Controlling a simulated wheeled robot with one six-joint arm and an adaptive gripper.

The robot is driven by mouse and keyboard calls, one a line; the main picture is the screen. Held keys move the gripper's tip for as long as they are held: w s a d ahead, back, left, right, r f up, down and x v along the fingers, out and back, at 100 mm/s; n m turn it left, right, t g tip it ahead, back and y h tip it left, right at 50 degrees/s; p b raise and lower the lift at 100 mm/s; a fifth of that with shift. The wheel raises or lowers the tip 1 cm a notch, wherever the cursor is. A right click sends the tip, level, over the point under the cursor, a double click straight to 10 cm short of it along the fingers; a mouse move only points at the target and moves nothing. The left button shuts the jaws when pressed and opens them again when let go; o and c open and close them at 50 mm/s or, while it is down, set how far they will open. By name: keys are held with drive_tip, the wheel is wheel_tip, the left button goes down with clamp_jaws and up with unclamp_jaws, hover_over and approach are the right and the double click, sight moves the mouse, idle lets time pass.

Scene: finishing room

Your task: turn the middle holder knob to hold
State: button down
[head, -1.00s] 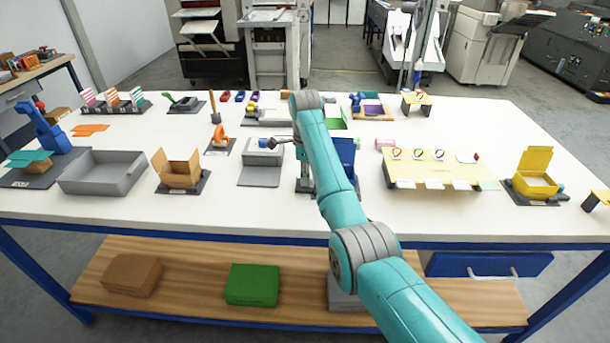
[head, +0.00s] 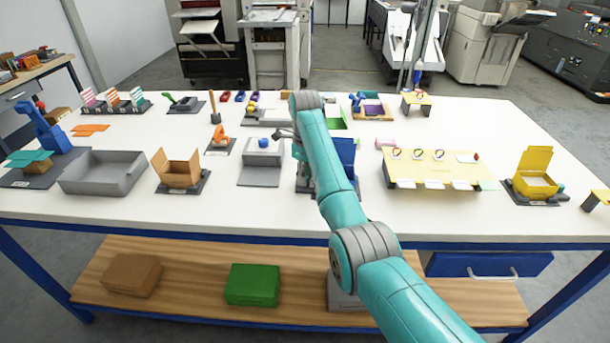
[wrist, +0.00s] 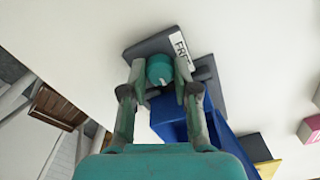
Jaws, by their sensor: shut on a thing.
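In the wrist view a round teal knob (wrist: 159,67) with a pale mark sits on a dark grey base plate (wrist: 147,46). My gripper (wrist: 160,76) has one finger on each side of the knob and is shut on it. A white label (wrist: 181,47) beside the knob shows the letters "FR", the rest hidden by the right finger. No other label shows there. A blue upright part (wrist: 170,121) stands next to the knob, partly behind the fingers. In the head view this blue part (head: 346,151) is half hidden by my arm, which also covers the knob.
A grey device with a blue button (head: 263,143) stands left of my gripper. A yellow board (head: 430,170) with several rings is to the right. An open cardboard box (head: 178,172) and a grey tray (head: 103,172) are at left. The front table strip is clear.

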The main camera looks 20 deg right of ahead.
drive_tip(key=c, duration=0.9)
unclamp_jaws()
drive_tip(key=shift+o, duration=0.2)
